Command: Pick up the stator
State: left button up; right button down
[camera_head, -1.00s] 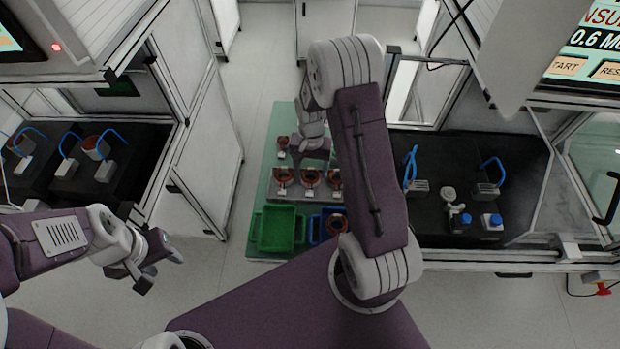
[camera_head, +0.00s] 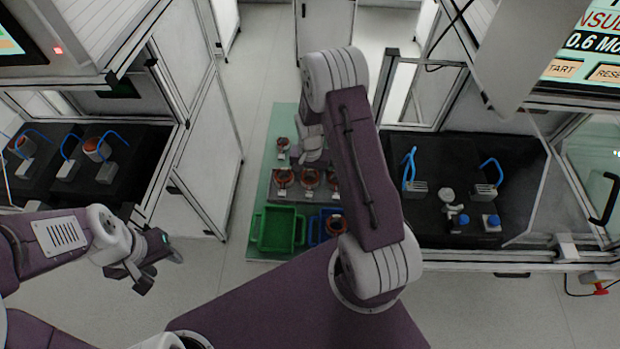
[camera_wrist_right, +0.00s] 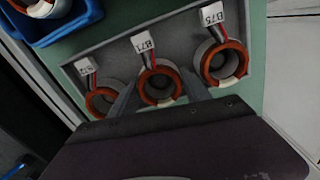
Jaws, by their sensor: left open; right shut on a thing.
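Three copper-red ring stators with white tags stand in a row on a grey tray: the left one (camera_wrist_right: 101,101), the middle one tagged B71 (camera_wrist_right: 158,86) and the right one tagged B75 (camera_wrist_right: 225,64). My right gripper (camera_wrist_right: 157,90) is shut on the middle stator, one finger on each side, with the stator still at the tray. The row also shows in the head view, with its middle stator (camera_head: 310,179) partly beside my arm; the right fingertips are hard to make out there. My left gripper (camera_head: 160,270) is open and empty, away from the stators.
On the green table, a green bin (camera_head: 258,230) and a blue bin (camera_wrist_right: 50,40) stand near the tray's rim (camera_wrist_right: 105,47). A stator (camera_head: 335,224) lies in the blue bin. Another stator (camera_head: 283,145) stands behind the row. Black benches (camera_head: 440,225) flank the aisle.

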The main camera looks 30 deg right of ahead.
notch_tip(320, 180, up, 4)
jog(key=shift+w+f+b, duration=0.1)
jog(key=shift+f+b, duration=0.15)
jog(key=shift+b, duration=0.1)
jog(key=s+d+r+b, duration=0.1)
jog(key=s+d+r, duration=0.4)
jog(key=s, duration=0.5)
notch_tip(320, 180, up, 3)
jog(key=shift+s+f, duration=0.2)
jog(key=shift+s, duration=0.15)
